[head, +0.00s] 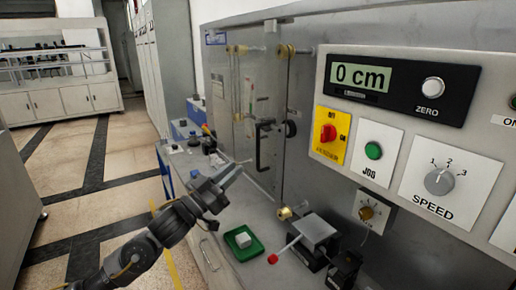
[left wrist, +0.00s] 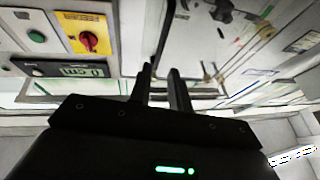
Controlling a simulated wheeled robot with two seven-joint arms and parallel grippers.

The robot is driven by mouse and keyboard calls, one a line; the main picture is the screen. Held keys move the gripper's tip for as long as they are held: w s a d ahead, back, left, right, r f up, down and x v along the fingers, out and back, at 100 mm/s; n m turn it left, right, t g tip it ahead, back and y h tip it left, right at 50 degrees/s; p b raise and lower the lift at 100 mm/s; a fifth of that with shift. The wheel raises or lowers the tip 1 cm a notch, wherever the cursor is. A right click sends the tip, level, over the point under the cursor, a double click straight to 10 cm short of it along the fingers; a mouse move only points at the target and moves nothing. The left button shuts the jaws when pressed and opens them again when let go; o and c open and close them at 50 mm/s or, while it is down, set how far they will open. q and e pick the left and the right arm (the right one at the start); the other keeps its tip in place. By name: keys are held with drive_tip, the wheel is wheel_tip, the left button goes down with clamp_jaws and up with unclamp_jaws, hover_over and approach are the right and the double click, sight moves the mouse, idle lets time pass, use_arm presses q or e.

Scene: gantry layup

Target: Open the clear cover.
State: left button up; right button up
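The clear cover (head: 272,95) is an upright transparent panel on the grey machine, left of the control panel. It looks closed. A black handle (head: 263,146) stands on its front. My left gripper (head: 236,168) is left of and a little below the handle, apart from it, pointing up and right toward the cover. In the left wrist view, the fingers of the left gripper (left wrist: 160,78) are parallel with an empty gap between them. My right gripper is in neither view.
The control panel (head: 400,150) has a 0 cm display, a red-yellow switch (head: 328,132) and knobs. Below the cover are a green tray (head: 258,250) with a white block and a clamp with a red-tipped lever (head: 273,259). Small items stand on the bench behind my gripper.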

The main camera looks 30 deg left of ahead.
use_arm(q)
wheel_tip(320, 180, up, 4)
drive_tip(key=p, duration=0.3)
hover_over(258, 167)
drive_tip(key=shift+w+a, duration=0.1)
drive_tip(key=shift+w, duration=0.2)
clamp_jaws()
